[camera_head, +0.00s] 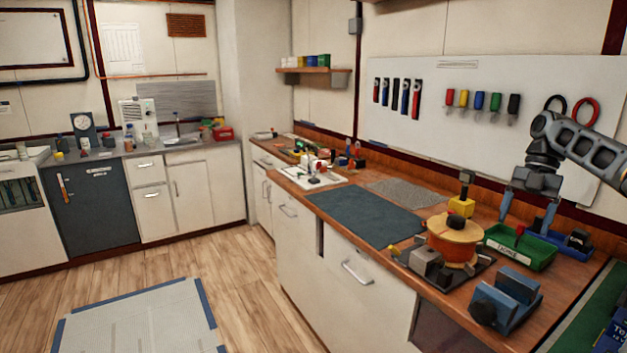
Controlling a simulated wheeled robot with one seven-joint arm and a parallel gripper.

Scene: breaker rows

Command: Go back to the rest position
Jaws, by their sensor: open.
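My gripper (528,218) hangs from the arm at the right side of the head view. Its two blue fingers point down and stand apart, with nothing seen between them. It is above the right end of the wooden workbench (560,292), over or near a green tray (520,252) and a blue tray (556,246). I cannot tell the exact height of the fingertips above the trays.
An orange spool-like part (453,243) on a dark base and a blue vise-like block (506,300) stand at the bench front. A dark mat (366,216) lies clear to their left. A white tool panel (440,125) hangs behind. The wooden floor (255,290) has open room.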

